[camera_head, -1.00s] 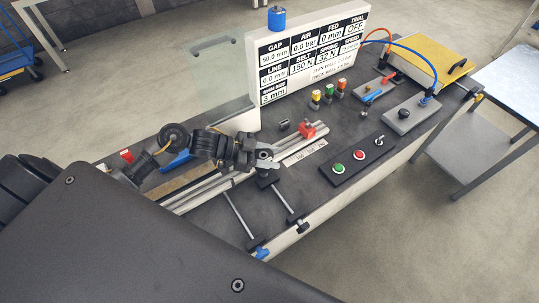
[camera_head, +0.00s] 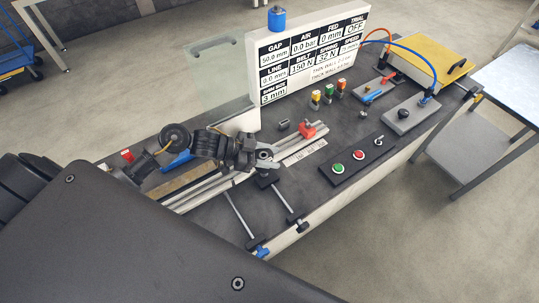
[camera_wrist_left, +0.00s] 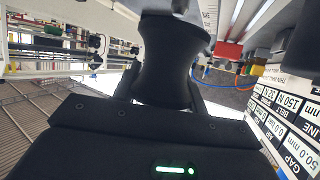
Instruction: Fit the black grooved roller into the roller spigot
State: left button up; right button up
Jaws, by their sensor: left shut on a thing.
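The black grooved roller (camera_wrist_left: 172,62) fills the upper middle of the left wrist view, waisted between two wider ends. My left gripper (camera_head: 268,159) is shut on it, with a finger on each side. In the head view the gripper hangs over the bench beside the aluminium rails, and the roller is hard to tell from the dark gripper. Dark blocks and two thin rods (camera_head: 242,217) lie just in front of it. I cannot pick out the roller spigot with certainty; the arm and roller may hide it. My right gripper is out of view.
A red block (camera_head: 308,130) sits at the rail end, with a small dark part (camera_head: 283,124) beside it. A white display board (camera_head: 310,55) stands behind. A button panel (camera_head: 348,160) lies to the right. The bench's front edge is close to the rods.

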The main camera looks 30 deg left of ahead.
pick_arm(q)
jog(key=shift+r, duration=0.1)
jog(key=shift+f+b, duration=0.85)
jog(key=shift+f, duration=0.65)
jog(key=shift+r, duration=0.1)
jog(key=shift+r+p, duration=1.1)
jog(key=shift+p, duration=0.15)
jog(key=shift+p, duration=0.65)
dwell(1.1)
jog(key=shift+f+b, duration=0.8)
jog(key=shift+f, duration=0.4)
jog(key=o, duration=1.2)
